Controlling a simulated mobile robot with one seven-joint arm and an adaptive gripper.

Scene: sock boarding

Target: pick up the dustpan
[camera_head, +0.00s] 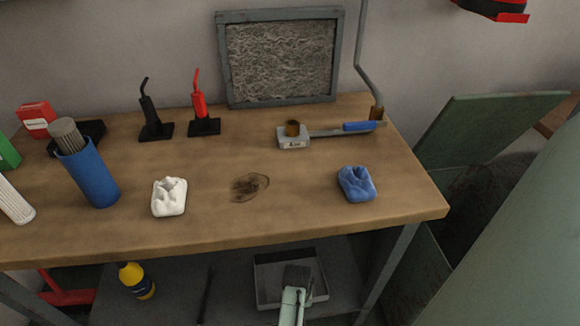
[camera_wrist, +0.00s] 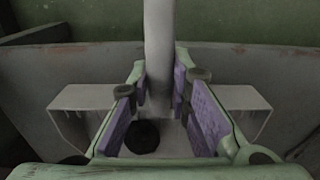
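In the wrist view, the grey dustpan (camera_wrist: 80,101) lies across the middle, with flared sides showing left and right of my gripper (camera_wrist: 161,85). Its pale grey handle (camera_wrist: 160,35) runs up the picture between my two purple-padded fingers. The fingers are apart, one on each side of the handle; I see no clear grip on it. In the head view, a shallow grey pan (camera_head: 264,267) sits under the bench on the lower shelf; I cannot tell for sure that it is the dustpan. A pale green part with a dark end overlaps it, too small to make out.
The wooden bench (camera_head: 225,222) overhangs the lower shelf (camera_head: 185,290). The bench leg (camera_head: 388,265) is right of the pan. A white cloth (camera_head: 169,197) and a blue cloth (camera_head: 356,184) lie on the bench top.

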